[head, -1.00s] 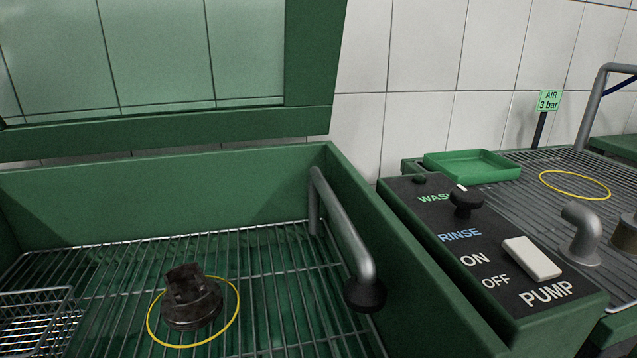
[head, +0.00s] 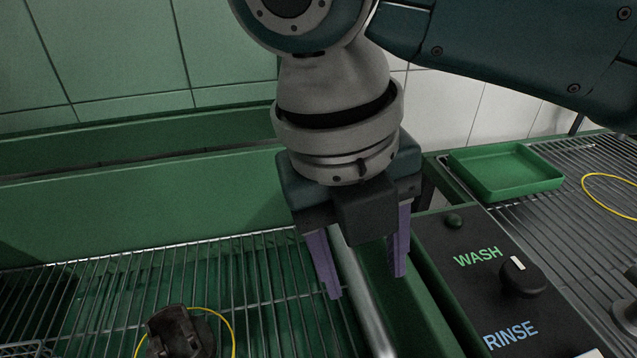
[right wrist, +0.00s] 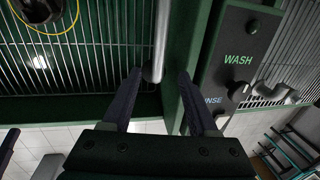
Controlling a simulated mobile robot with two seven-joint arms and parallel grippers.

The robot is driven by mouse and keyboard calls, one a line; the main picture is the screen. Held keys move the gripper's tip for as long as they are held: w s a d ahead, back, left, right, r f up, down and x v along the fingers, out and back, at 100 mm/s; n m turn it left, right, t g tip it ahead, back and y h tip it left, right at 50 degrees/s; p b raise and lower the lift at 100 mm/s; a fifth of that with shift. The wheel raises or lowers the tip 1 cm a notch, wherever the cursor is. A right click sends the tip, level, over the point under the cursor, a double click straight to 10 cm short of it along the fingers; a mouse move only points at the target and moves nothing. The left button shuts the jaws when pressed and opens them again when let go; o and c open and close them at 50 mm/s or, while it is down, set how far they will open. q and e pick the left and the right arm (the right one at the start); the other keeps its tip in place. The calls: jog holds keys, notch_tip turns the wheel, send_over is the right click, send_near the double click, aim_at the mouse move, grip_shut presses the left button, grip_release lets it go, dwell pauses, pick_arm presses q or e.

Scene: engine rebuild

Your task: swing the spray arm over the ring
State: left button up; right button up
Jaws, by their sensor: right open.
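The spray arm (head: 368,315) is a grey bent pipe on the right side of the green wash tub. In the head view my right gripper (head: 366,286) hides its upper part, and its black nozzle is out of frame. My right gripper is open, pointing down, with one purple finger on either side of the pipe. In the right wrist view the pipe (right wrist: 161,40) ends between the fingertips (right wrist: 160,72); I cannot tell whether they touch it. The yellow ring (head: 233,328) lies on the wire rack around a dark, dirty part (head: 180,333).
The control panel (head: 455,290) with its WASH/RINSE knob (head: 522,277) stands just right of the gripper. A green tray (head: 505,172) and another yellow ring (head: 600,204) are on the right drain rack. The wire rack (head: 270,290) is bare between pipe and ring.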

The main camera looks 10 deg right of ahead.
aim_at(371, 314)
jog(key=f, duration=0.2)
jog(key=d+f, duration=0.1)
jog(key=f, duration=0.2)
jog(key=f+b, duration=0.1)
jog(key=f, duration=0.2)
jog(key=shift+d, duration=0.3)
jog(key=shift+c, duration=0.3)
grip_shut()
dwell(0.6)
